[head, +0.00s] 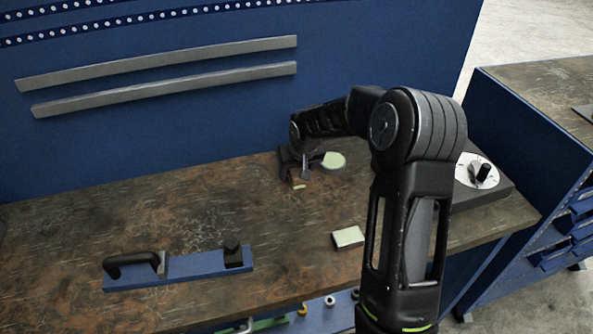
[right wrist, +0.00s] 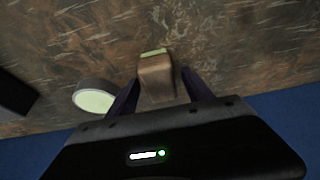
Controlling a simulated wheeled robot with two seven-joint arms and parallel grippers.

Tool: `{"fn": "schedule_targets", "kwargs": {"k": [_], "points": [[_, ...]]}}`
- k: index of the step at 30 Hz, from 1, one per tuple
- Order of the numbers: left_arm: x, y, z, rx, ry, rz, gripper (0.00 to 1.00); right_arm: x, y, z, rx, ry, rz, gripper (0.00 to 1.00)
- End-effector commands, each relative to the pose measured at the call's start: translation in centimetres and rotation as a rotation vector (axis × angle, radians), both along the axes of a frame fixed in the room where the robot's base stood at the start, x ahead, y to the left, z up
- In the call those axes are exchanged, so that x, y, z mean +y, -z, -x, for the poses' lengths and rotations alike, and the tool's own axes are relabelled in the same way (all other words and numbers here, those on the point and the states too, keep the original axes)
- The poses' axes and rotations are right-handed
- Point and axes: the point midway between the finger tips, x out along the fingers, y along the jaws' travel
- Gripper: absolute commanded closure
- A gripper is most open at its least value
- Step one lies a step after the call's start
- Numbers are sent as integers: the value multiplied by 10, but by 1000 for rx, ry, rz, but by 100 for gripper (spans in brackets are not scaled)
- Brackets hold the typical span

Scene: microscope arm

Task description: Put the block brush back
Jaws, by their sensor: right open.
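The block brush, as I take it, is a small brown block (right wrist: 157,78) with a pale green end, seen in the right wrist view. It stands on the bench between the two fingers of my right gripper (right wrist: 160,85), which is open around it. Whether the fingers touch it cannot be told. In the head view my right gripper (head: 301,165) is low over the bench near the back wall, and only a small pale bit of the block (head: 299,186) shows below it. My left gripper is not in view.
A round pale-green-topped piece (head: 333,160) sits close beside the gripper. A pale-topped block (head: 348,237) lies nearer the front. A blue base (head: 195,267) with a black handle is at front left. A dial box (head: 490,184) stands at right. The bench's left middle is clear.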

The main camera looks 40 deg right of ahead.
Motion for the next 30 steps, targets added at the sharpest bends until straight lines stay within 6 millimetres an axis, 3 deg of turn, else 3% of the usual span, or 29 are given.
{"fn": "schedule_targets", "kwargs": {"k": [8,14,24,30], "points": [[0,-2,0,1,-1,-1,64,0,-7,1,-2,0,1,40],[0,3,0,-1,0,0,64,4,-35,12,-5,0,2,40],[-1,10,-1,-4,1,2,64,13,-97,36,-4,-1,1,40],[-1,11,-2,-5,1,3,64,15,-113,43,-1,-1,1,40]]}}
